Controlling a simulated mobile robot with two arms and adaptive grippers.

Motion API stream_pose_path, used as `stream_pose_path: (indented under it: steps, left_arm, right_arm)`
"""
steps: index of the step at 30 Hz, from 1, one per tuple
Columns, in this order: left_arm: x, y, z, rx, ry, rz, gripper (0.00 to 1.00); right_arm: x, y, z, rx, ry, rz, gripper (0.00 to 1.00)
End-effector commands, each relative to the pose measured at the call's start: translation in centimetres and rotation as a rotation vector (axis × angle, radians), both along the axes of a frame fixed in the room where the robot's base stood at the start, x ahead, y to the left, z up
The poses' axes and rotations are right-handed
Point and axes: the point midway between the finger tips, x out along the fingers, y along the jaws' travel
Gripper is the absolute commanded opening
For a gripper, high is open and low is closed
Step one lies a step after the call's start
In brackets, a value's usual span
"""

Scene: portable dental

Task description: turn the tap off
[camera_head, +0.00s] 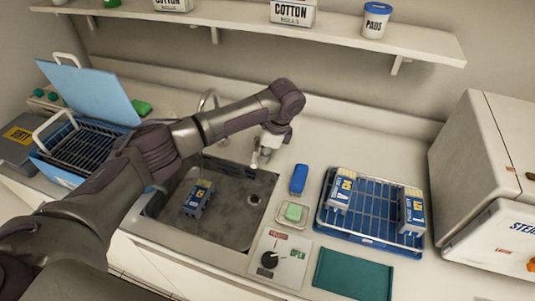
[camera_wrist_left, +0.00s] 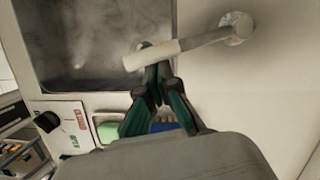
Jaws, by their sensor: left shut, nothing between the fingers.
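The tap (camera_head: 209,101) is a pale curved metal spout at the back of the sink, partly hidden by my left arm. In the left wrist view the tap (camera_wrist_left: 190,42) runs from a round base on the counter to a blunt end over the sink. My left gripper (camera_head: 259,163) points down by the sink's right edge. In the wrist view its fingertips (camera_wrist_left: 154,70) are together and empty, overlapping the spout's outer part; I cannot tell whether they touch. A dark knob (camera_head: 269,259) sits on a white panel with red and green labels. My right gripper is not seen.
The sink (camera_head: 234,228) holds a blue-labelled box (camera_head: 198,198). Right of it lie a blue block (camera_head: 299,179), a green soap (camera_head: 293,212) and a blue rack (camera_head: 363,243) with boxes. A white machine (camera_head: 490,150) stands far right. A shelf (camera_head: 330,33) runs above.

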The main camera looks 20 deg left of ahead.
Motion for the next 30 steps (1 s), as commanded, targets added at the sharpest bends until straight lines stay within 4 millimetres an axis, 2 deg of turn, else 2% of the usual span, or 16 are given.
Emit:
stream_pose_path:
  steps: [6, 13, 18, 30]
  left_arm:
    - [0.0, 0.1, 0.2, 0.000, 0.001, -0.008, 0.00]
    - [-0.7, 1.4, 0.7, -0.001, 0.003, -0.148, 0.00]
    - [-1.0, 2.3, 0.4, -0.002, 0.002, -0.262, 0.00]
    - [-0.9, 2.6, 0.0, 0.000, 0.000, -0.293, 0.00]
  right_arm:
    - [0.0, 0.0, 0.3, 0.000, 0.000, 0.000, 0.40]
    - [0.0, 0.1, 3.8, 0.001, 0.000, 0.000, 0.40]
    - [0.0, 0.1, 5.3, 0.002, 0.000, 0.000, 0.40]
    - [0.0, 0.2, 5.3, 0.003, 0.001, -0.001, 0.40]
